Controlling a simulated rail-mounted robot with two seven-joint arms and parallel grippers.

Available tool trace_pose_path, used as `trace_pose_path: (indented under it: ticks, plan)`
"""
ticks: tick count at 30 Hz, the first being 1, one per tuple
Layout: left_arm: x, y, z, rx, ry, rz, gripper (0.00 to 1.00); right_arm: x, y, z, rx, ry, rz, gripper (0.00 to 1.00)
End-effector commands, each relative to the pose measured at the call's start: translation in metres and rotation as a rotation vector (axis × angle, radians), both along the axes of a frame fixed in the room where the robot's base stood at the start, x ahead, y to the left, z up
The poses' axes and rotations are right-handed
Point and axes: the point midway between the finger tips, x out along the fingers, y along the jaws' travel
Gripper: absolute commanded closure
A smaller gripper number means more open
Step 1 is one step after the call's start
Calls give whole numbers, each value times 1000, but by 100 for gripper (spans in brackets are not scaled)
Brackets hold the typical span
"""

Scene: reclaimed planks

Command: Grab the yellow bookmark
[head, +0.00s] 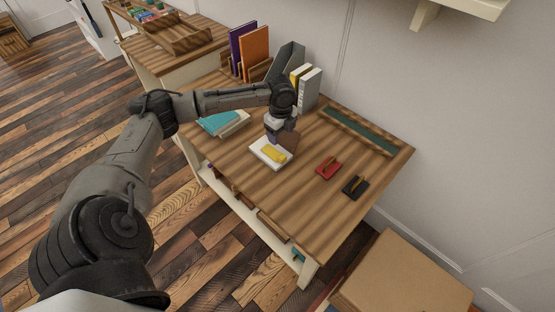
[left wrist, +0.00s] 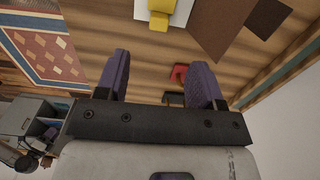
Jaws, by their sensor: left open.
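The yellow bookmark (head: 274,154) lies on a white open book or pad (head: 258,154) on the wooden desk. It also shows at the top edge of the left wrist view (left wrist: 172,17), partly cut off. My left gripper (head: 271,138) is just above and behind the bookmark in the head view, apart from it as far as I can tell. In the left wrist view its two purple fingers (left wrist: 156,64) stand wide apart with nothing gripped between them. My right gripper is in neither view.
A red stamp-like object (head: 328,168) and a black one (head: 355,186) lie to the right. Teal and white books (head: 222,123) lie left. Upright books (head: 254,48) and grey files (head: 309,86) stand behind. The desk's front right (head: 310,215) is clear.

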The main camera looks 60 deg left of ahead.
Motion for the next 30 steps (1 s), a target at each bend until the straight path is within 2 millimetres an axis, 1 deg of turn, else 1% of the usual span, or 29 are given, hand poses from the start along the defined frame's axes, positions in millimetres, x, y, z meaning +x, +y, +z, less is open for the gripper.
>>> trace_pose_path:
  ticks: [1,3,9,12,19,22,30]
  plan:
    - [-1,0,-13,-1,4,0,38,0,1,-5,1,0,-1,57]
    - [0,-1,-26,-3,2,0,38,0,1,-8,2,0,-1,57]
    - [0,0,-54,-1,3,0,38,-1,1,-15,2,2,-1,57]
    - [0,-1,-62,-1,1,0,38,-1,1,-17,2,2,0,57]
    - [0,0,-69,0,1,0,38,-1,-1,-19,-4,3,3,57]
    - [0,0,-76,-1,2,0,38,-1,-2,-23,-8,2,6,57]
    - [0,1,-111,0,3,-1,38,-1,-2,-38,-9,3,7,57]
